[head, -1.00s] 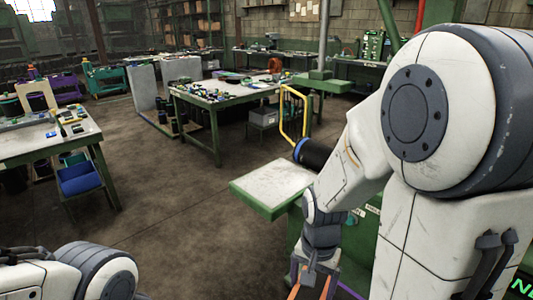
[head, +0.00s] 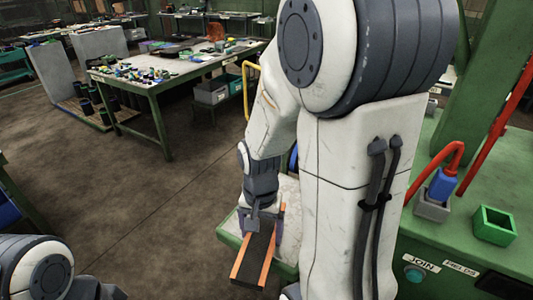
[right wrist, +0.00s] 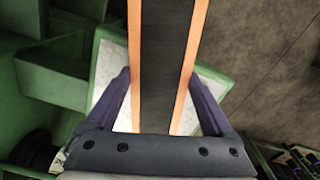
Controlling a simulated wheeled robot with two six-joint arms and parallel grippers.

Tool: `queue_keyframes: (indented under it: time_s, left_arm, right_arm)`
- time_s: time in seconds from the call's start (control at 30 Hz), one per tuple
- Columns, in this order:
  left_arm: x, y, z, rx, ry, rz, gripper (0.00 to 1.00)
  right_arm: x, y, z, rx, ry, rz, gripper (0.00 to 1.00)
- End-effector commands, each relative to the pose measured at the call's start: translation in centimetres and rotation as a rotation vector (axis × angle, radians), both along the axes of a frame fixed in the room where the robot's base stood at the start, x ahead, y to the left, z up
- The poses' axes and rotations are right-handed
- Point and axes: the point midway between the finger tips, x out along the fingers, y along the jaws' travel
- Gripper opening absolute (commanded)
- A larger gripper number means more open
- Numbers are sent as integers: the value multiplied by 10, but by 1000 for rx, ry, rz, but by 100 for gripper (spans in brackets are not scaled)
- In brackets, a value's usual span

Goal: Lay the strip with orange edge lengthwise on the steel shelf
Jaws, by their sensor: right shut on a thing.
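The strip with orange edges (head: 253,255) is long and flat, with a dark middle and an orange line along each long side. My right gripper (head: 262,222) is shut on it, and the strip points toward the bottom of the head view. In the right wrist view the strip (right wrist: 166,60) runs between the two purple fingers of the gripper (right wrist: 160,95) and out past the top edge. A pale top with a green rim (head: 285,262) lies below and behind the strip; contact between them cannot be told. I cannot identify the steel shelf with certainty. My left gripper is out of view.
A green bench (head: 465,250) at the right carries a green open box (head: 494,225), a blue connector (head: 441,186) and a red hose. A cluttered worktable (head: 165,75) stands farther back. Open floor lies at the left. My right arm hides much of the middle.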

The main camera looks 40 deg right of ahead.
Motion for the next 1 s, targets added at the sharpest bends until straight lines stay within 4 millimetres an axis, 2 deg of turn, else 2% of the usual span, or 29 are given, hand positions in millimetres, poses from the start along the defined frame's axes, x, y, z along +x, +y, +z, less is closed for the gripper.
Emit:
queue_keyframes:
  time_s: [0.03,0.2,0.3,0.43,0.53,0.67,1.0]
  left_arm:
    - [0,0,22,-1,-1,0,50]
    - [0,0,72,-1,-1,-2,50]
    - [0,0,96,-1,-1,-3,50]
    - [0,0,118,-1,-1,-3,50]
    - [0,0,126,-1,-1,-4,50]
    - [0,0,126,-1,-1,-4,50]
    - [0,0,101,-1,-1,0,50]
  right_arm:
    - [8,-8,20,0,1,-25,29]
    - [40,-45,59,1,2,-131,29]
    - [55,-70,75,0,1,-193,29]
    - [67,-95,87,0,2,-254,29]
    - [73,-108,90,-1,0,-281,29]
    - [75,-114,88,-1,0,-296,29]
    - [75,-114,61,-1,0,-294,29]
